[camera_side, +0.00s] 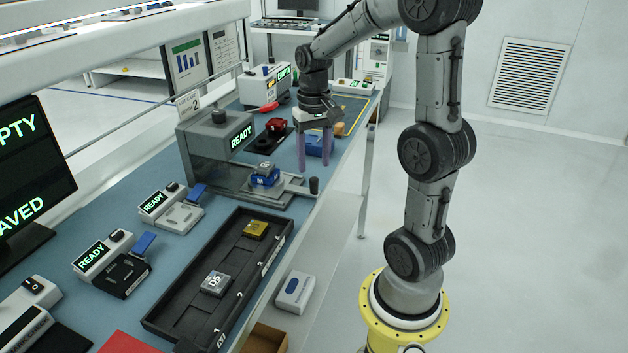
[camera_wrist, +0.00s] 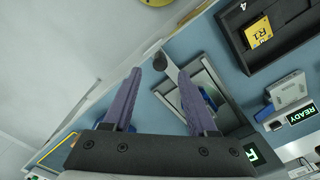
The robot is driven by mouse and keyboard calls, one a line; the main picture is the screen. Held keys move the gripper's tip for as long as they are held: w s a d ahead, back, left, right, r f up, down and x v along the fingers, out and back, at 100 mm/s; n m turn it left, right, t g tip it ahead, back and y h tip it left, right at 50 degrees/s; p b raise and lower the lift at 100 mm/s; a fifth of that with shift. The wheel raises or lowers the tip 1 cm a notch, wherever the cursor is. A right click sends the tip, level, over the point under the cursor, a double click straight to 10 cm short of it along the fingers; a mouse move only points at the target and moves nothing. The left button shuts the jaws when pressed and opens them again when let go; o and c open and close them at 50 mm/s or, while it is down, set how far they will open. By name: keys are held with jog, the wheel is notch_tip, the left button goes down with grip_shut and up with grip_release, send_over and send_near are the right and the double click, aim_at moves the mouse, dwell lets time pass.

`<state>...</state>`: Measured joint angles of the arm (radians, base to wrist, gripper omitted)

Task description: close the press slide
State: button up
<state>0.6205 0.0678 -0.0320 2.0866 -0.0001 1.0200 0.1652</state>
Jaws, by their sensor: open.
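The press (camera_side: 215,140) is a grey box with a lit READY screen and a round knob on top. Its metal slide (camera_side: 285,188) is pulled out towards the table's front edge and carries a blue holder (camera_side: 264,180) with a grey block on it. A dark upright handle (camera_side: 314,186) stands at the slide's outer end. My gripper (camera_side: 314,164) is open and empty, its purple fingers pointing down near the handle. In the wrist view the handle (camera_wrist: 160,61) shows between and just past the fingertips; I see no contact. The slide (camera_wrist: 192,88) is partly hidden by a finger.
A black tray (camera_side: 163,318) with a yellow and a grey block lies in front of the press. Small READY testers (camera_side: 155,203) stand at left. A blue block (camera_side: 318,146) and a red part (camera_side: 276,125) lie behind. The floor at right is clear.

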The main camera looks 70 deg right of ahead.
aim_at(314, 179)
jog(key=shift+f, duration=3.1)
grip_shut()
